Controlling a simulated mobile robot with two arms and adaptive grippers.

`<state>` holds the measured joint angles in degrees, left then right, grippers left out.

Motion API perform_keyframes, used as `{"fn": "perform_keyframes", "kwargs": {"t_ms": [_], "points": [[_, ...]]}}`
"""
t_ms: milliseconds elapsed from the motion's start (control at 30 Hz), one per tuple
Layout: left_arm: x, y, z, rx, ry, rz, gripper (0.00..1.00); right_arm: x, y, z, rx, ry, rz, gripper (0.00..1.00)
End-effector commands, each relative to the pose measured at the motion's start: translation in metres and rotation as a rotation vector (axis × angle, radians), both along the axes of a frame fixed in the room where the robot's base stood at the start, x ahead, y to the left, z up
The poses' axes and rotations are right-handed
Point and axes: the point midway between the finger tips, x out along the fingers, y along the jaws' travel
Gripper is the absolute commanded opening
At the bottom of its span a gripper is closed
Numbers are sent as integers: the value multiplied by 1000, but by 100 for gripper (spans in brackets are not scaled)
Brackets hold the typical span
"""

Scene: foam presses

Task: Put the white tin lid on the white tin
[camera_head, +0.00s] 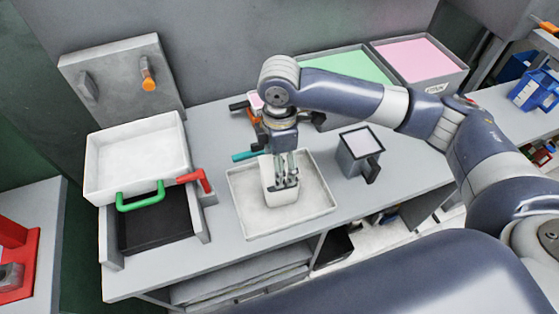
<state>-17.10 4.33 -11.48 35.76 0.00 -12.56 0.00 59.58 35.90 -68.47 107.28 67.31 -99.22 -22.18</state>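A small white box-shaped thing, seemingly the white tin (268,199), stands in a shallow pale tray (241,223) at the middle of the bench. My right gripper (285,181) points down at it. Its fingers overlap the box's top and right side in the picture. Whether they are shut on it, or only in front of or inside it, I cannot tell. I cannot make out a separate white tin lid; the gripper hides part of this area. My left gripper is not in view.
A grey container with a white top (362,141) and dark handle stands right of the tray. Green (346,66) and pink (414,58) bins stand behind. At left, a white press box (137,157) has green and red handles. Bare bench lies between press and tray.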

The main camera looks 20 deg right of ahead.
Motion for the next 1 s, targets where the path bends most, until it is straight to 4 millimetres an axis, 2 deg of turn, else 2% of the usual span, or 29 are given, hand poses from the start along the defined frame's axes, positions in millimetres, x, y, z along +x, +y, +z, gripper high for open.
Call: {"fn": "perform_keyframes", "kwargs": {"t_ms": [400,700,1000], "points": [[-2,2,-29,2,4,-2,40,0,0,-24,0,-1,0,53],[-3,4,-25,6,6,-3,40,0,0,-35,0,1,-2,53],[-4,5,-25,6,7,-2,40,0,0,-37,0,0,-1,53]]}}
